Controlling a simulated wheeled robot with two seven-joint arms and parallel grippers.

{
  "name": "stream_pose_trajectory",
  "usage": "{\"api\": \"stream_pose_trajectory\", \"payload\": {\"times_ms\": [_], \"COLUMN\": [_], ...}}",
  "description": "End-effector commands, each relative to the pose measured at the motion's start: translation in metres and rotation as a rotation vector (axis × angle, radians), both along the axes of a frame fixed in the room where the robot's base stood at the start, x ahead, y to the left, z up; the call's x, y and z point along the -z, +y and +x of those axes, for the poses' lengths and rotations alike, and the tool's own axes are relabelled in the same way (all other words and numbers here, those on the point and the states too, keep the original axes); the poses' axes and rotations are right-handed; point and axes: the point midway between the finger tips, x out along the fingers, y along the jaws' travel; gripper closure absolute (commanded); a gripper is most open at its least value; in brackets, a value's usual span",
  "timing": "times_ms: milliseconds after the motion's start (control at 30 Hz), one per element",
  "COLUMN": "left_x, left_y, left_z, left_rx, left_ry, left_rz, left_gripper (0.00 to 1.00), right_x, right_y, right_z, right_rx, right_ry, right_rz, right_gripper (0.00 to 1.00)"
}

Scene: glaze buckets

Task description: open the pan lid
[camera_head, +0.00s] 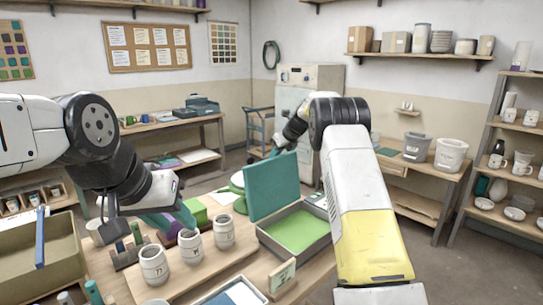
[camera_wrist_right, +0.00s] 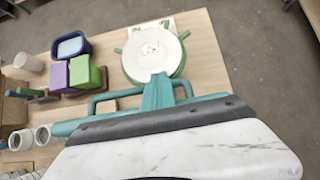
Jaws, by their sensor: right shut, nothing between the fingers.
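The pan is a grey rectangular box (camera_head: 312,250) with a bright green inside, on the front table in the head view. Its teal lid (camera_head: 272,187) stands upright along the far left side, so the pan is open. In the right wrist view my right gripper's teal fingers (camera_wrist_right: 157,92) are together and empty, pointing toward a round white-topped green wheel (camera_wrist_right: 155,52). My left gripper (camera_head: 165,215) hangs over the left of the table near the jars; its finger gap is not clear.
Several white labelled jars (camera_head: 189,247) stand left of the pan. Purple and green blocks (camera_wrist_right: 84,72) sit beside a dark blue tub (camera_wrist_right: 71,46). An olive crate (camera_head: 40,265) is at far left. A small sign (camera_head: 283,275) stands before the pan.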

Motion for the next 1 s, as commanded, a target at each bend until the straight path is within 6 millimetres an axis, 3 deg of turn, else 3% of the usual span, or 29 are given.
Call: {"api": "stream_pose_trajectory", "payload": {"times_ms": [367,1000], "left_x": [0.0,0.0], "left_y": [0.0,0.0], "left_z": [0.0,0.0], "left_rx": [0.0,0.0], "left_ry": [0.0,0.0], "left_rz": [0.0,0.0], "left_gripper": [0.64,0.64], "right_x": [0.002,-0.069], "right_y": [-0.002,-0.033], "right_z": [-0.002,-0.047], "right_rx": [0.0,-0.033], "right_ry": [0.007,-0.018], "right_rz": [-0.003,-0.023], "right_gripper": [1.0,1.0]}}
